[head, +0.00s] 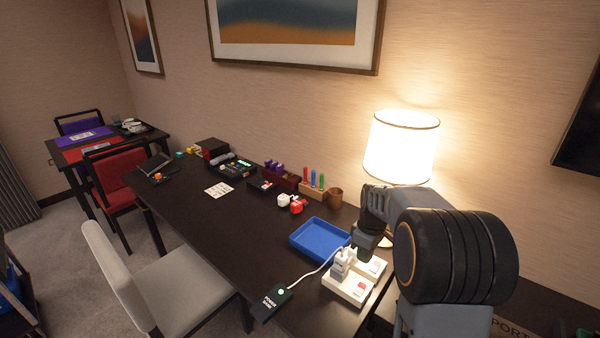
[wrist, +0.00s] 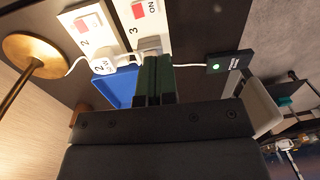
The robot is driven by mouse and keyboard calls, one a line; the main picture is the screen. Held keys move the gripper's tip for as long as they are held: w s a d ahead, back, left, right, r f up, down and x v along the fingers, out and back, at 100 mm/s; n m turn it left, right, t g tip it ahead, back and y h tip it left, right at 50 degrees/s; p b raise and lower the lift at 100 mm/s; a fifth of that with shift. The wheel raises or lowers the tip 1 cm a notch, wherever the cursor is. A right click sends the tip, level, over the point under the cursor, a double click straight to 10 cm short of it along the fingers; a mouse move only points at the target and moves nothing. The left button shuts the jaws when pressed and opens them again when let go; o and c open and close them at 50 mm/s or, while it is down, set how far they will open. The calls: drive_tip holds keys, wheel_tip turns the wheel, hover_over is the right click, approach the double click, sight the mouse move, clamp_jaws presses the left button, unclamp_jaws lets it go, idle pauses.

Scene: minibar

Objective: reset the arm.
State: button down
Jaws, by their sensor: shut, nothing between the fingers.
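My gripper (head: 359,249) is at the right of the dark desk in the head view, just above the white power strip (head: 347,287) with its plugs. In the wrist view its two dark fingers (wrist: 153,78) are together with nothing between them. Just beyond the fingertips is a white plug (wrist: 149,46) by the switch marked 3. Another white plug (wrist: 103,62) marked 2 is to its left. I cannot tell whether the fingertips touch the plug. My arm (head: 440,255) is bent at the right and covers part of the desk.
A lit lamp (head: 400,147) stands close behind my arm. A blue tray (head: 319,240) lies left of the strip. A black box with a green light (head: 281,292) sits at the front edge, its white cable attached. A grey chair (head: 185,285) stands in front.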

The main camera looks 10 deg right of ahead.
drive_tip(key=s+a+r+m+t, duration=0.2)
drive_tip(key=s+a+r+m, duration=0.1)
drive_tip(key=s, duration=0.5)
drive_tip(key=s+a+r+m+t, duration=0.2)
drive_tip(key=s+a+r+m, duration=0.1)
drive_tip(key=s+a+m, duration=0.2)
drive_tip(key=s+a, duration=0.2)
drive_tip(key=s, duration=0.1)
drive_tip(key=shift+a+r+h+p, duration=0.2)
drive_tip(key=shift+a+h+p, duration=0.1)
drive_tip(key=shift+a+p, duration=0.05)
